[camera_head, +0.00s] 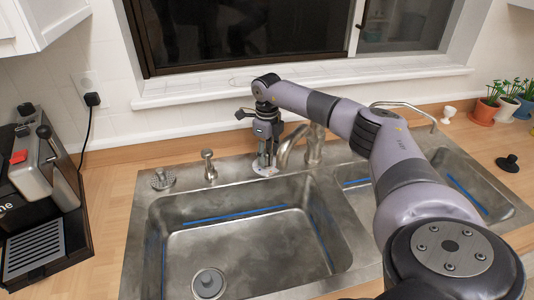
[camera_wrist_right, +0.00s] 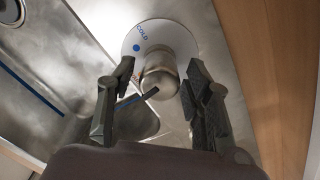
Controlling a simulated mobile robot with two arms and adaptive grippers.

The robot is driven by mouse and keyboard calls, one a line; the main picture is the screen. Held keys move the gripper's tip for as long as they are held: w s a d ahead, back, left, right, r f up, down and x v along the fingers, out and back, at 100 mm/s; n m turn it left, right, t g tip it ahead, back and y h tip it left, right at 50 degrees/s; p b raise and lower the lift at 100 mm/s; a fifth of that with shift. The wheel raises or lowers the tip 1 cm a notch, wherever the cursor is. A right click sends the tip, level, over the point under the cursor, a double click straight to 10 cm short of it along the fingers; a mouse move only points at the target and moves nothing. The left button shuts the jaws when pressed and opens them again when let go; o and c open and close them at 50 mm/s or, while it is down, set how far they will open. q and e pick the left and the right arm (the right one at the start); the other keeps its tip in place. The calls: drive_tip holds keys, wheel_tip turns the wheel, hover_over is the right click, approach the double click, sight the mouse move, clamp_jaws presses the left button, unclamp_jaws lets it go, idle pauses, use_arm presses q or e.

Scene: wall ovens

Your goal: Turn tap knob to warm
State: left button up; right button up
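The tap knob (camera_wrist_right: 159,75) is a rounded metal knob with a thin dark lever (camera_wrist_right: 138,99), over a white disc (camera_wrist_right: 178,36). The disc shows the word COLD and a blue dot (camera_wrist_right: 141,32). In the head view my right gripper (camera_head: 265,160) points down at the knob's place behind the sink, left of the metal faucet (camera_head: 314,147), and mostly hides the knob. In the right wrist view the gripper (camera_wrist_right: 161,75) is open, with one finger on each side of the knob. Contact with the knob cannot be made out. My left gripper is not in view.
The metal sink (camera_head: 250,250) has a large left basin and a smaller right one, partly behind my right arm. A coffee machine (camera_head: 40,190) is far left; potted plants (camera_head: 483,110) are right.

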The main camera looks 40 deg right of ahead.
sight(267, 151)
idle(0.3)
wheel_tip(267, 151, up, 12)
drive_tip(key=shift+f, duration=0.1)
idle(0.3)
idle(0.4)
